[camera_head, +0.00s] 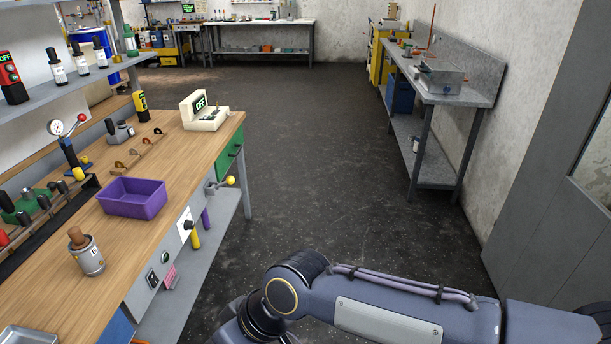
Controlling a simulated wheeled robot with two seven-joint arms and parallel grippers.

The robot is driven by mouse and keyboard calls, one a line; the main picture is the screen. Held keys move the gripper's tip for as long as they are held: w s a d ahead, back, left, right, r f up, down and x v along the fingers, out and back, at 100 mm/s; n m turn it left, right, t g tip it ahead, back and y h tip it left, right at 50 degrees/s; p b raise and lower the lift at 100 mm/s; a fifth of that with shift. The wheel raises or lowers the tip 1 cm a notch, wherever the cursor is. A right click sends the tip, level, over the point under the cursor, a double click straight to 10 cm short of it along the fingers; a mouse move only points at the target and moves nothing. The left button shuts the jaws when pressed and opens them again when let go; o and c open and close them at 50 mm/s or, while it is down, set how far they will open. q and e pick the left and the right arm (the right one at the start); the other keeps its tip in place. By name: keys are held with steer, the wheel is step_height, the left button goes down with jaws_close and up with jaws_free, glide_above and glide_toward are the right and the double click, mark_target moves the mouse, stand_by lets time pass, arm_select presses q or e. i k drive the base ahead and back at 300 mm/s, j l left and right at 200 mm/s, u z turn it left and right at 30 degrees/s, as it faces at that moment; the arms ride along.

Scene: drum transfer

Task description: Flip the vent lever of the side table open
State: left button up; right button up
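A wooden-topped workbench (109,240) runs along the left. A lever with a yellow ball knob (230,180) sticks out from its front, near the right end. Another lever with a red knob (81,118) stands beside a round gauge (56,127) at the back of the bench. I cannot tell which lever is the vent lever, or whether it is open. Neither gripper is in view. My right arm crosses the lower right, and its far end drops out of the bottom edge.
A purple bin (133,197), a labelled canister (87,255) and a cream box with an OFF display (204,112) stand on the workbench. A grey metal bench (480,80) lines the right wall. The dark floor (330,150) between is clear.

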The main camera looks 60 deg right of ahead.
mark_target(230, 179)
steer(key=z, duration=1.55)
steer(key=i+j+z, duration=0.2)
steer(key=i+z, duration=0.15)
steer(key=i, duration=0.25)
steer(key=i+j+z, duration=0.35)
steer(key=i, duration=0.2)
steer(key=i+j+z, duration=0.4)
steer(key=i+j, duration=0.15)
